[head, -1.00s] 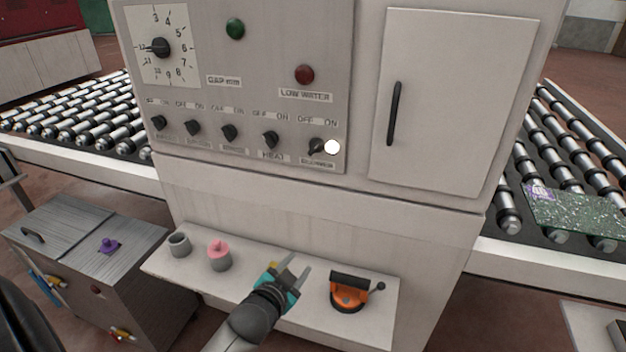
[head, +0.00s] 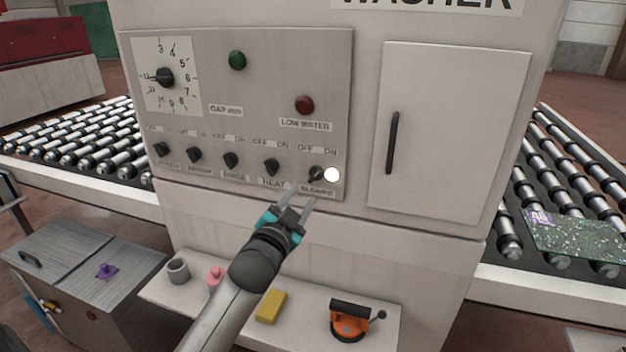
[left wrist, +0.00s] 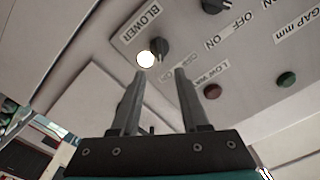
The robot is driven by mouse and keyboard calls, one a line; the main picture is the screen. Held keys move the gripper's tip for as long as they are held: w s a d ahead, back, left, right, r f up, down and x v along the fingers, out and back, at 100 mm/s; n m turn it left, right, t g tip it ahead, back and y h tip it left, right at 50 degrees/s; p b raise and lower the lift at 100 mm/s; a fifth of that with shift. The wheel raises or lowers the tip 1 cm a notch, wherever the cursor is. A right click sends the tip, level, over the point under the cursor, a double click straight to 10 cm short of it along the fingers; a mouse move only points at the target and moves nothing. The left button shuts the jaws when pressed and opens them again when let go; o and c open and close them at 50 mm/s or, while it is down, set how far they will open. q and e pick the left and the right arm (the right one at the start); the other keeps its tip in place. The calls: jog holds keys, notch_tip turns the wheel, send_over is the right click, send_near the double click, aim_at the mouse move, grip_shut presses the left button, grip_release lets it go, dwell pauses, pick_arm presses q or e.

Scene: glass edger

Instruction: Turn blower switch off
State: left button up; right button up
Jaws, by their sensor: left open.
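The blower switch (head: 317,174) is a black rotary knob at the right end of the bottom row on the grey control panel (head: 270,80). OFF and ON labels stand above it and a BLOWER label below. A white round spot covers its right side. In the left wrist view the blower knob (left wrist: 162,47) shows just beyond the fingertips, with the white spot beside it. My left gripper (head: 302,196) is open and empty, just below and left of the knob, apart from it. It also shows in the left wrist view (left wrist: 160,75). My right gripper is not in view.
The heat knob (head: 271,167) sits close on the left. A cabinet door with a black handle (head: 392,142) is to the right. Roller conveyors flank the machine.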

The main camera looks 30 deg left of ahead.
aim_at(315, 176)
pick_arm(q)
jog(key=x, duration=0.9)
jog(key=shift+s, duration=0.1)
grip_shut()
dwell(0.5)
